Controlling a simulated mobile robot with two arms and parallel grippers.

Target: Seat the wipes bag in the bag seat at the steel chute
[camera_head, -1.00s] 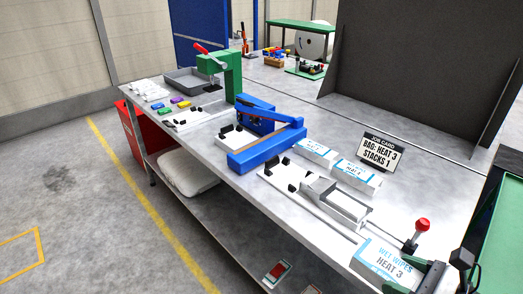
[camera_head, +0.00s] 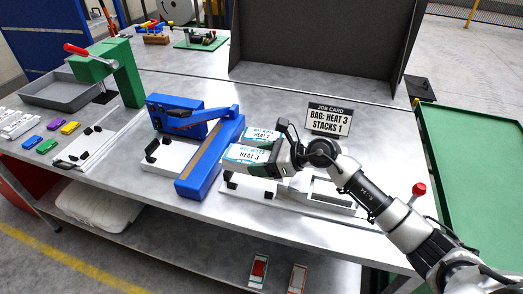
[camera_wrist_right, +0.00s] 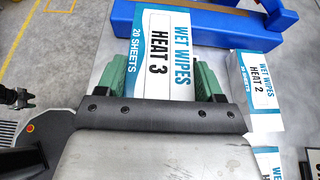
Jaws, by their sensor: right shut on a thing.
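The wipes bag (camera_head: 246,154), marked Wet Wipes Heat 3, is white with blue bands. My right gripper (camera_head: 278,158) is shut on its near end. The right wrist view shows the bag (camera_wrist_right: 165,60) between the green fingers of the right gripper (camera_wrist_right: 160,80). The bag appears raised, near the left end of the steel chute (camera_head: 333,190). A white plate with black blocks (camera_head: 246,190), which looks like the bag seat, lies at that end, partly hidden by my gripper.
A Heat 2 bag (camera_head: 262,134) lies behind the held bag. A blue sealer (camera_head: 210,155) stands close on the left. The job card (camera_head: 329,118) reads Bag: Heat 3, Stacks 1. A red-knobbed lever (camera_head: 418,190) stands at right.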

